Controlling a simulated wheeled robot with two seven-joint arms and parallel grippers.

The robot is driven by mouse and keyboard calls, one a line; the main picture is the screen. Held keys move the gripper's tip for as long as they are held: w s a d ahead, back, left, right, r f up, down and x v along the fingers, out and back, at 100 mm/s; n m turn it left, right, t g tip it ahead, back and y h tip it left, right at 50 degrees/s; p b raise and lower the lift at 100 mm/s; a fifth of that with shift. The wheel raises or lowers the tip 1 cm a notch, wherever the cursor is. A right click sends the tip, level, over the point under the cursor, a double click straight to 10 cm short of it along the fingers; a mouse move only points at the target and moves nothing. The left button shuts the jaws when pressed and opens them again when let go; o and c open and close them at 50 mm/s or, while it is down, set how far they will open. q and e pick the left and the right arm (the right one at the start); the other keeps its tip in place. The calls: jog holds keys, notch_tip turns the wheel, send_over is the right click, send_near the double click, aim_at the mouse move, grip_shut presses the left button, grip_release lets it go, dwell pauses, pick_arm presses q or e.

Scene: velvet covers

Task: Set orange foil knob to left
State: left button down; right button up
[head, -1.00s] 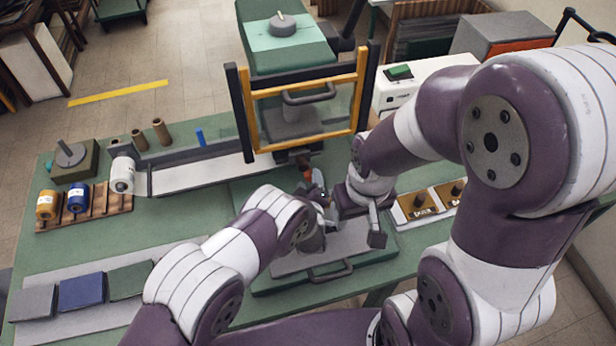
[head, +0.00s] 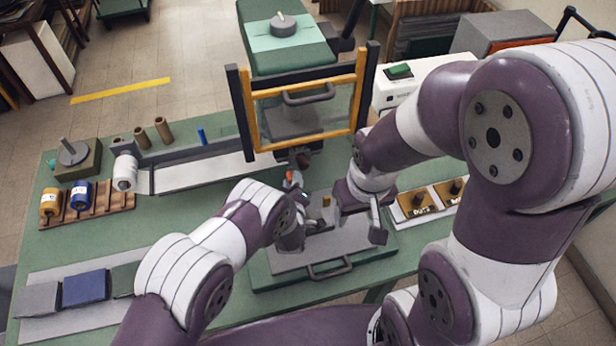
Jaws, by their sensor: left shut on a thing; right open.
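A small orange piece (head: 326,201), which looks like the orange foil knob, stands over the grey bed (head: 345,237) of the press at the middle of the table. My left gripper (head: 316,217) is shut at this piece, low over the bed. Its fingers are small and partly hidden, so the exact contact is unclear. My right gripper (head: 376,222) is open just to the right, above the bed's right side, and nothing shows between its fingers. An orange foil roll (head: 50,204) lies on a wooden rack at the far left of the table.
A yellow-and-black frame (head: 305,105) stands upright behind the bed. A blue roll (head: 80,197) and white roll (head: 124,172) are at left. Two gold plates (head: 419,203) with dark knobs lie at right. Coloured pads (head: 84,289) lie at front left.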

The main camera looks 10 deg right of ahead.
pick_arm(q)
jog(key=a, duration=0.4)
jog(key=shift+a, duration=0.35)
jog(key=shift+s+f, duration=0.1)
jog(key=c, duration=0.8)
grip_release()
jog(key=shift+c, duration=0.2)
jog(key=shift+a, duration=0.2)
jog(key=shift+s+d, duration=0.1)
jog(key=shift+s, duration=0.05)
jog(key=b+v, duration=0.2)
jog(key=v, duration=1)
jog(key=shift+s, duration=0.2)
